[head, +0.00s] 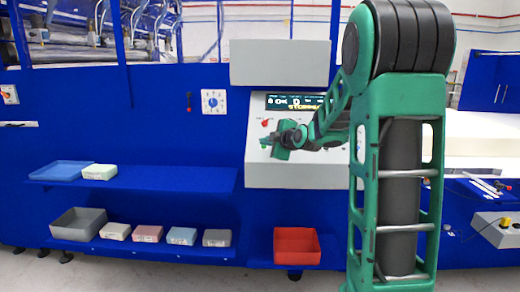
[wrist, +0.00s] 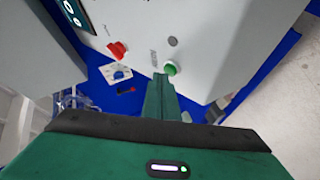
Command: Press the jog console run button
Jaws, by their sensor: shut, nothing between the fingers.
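The grey console (head: 290,175) stands ahead on the blue wall, with a dark lit display (head: 292,102) on its sloped face. In the wrist view a green button with a pale collar (wrist: 171,68) sits on the grey panel; I take it as the run button. It is hidden behind my arm in the head view. My gripper (head: 266,143) is shut and empty in front of the console's left part. In the wrist view its fingertips (wrist: 161,78) are right beside the green button, and I cannot tell if they touch it.
A red knob (wrist: 117,50) and a grey round button (wrist: 173,41) are near the green button. A wall dial (head: 214,101) hangs left of the console. Blue shelves (head: 180,178) hold trays and several foam blocks; a red bin (head: 297,247) stands below the console.

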